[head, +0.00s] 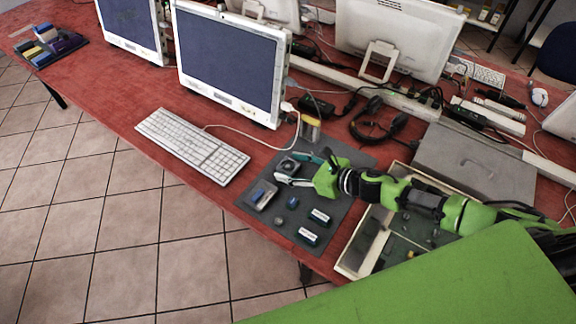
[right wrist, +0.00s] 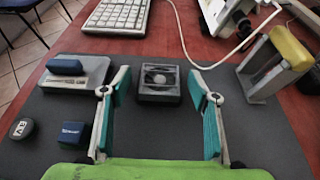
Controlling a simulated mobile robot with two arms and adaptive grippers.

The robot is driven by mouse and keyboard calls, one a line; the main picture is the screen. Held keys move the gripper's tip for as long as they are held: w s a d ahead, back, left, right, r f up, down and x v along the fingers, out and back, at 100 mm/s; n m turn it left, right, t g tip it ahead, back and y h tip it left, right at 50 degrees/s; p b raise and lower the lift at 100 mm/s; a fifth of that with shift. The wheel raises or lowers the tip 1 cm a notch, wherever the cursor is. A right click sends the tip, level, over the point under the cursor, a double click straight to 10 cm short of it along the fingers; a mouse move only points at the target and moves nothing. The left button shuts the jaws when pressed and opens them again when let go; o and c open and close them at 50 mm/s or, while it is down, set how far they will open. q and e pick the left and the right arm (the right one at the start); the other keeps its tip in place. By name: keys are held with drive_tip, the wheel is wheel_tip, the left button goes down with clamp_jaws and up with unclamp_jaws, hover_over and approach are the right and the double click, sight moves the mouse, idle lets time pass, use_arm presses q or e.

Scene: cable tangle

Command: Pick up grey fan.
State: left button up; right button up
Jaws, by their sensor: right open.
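The grey fan (right wrist: 159,82) is a small square block with a round hub, lying on a dark mat (right wrist: 262,130). In the right wrist view it lies ahead of my open right gripper (right wrist: 160,98), between the lines of its two fingers and a little beyond the tips. In the head view the fan (head: 287,166) sits close to the fingertips of the right gripper (head: 290,172). Nothing is held between the fingers. My left gripper does not show.
A grey tray with a blue block (right wrist: 66,68) lies left of the fan. A blue cube (right wrist: 73,134) and a round black piece (right wrist: 22,128) are nearer. A stand with a yellow top (right wrist: 290,48) is on the right. A white keyboard (head: 193,146) lies beyond the mat. An open box (head: 348,262) is beside it.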

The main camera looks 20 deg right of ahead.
drive_tip(key=c, duration=1)
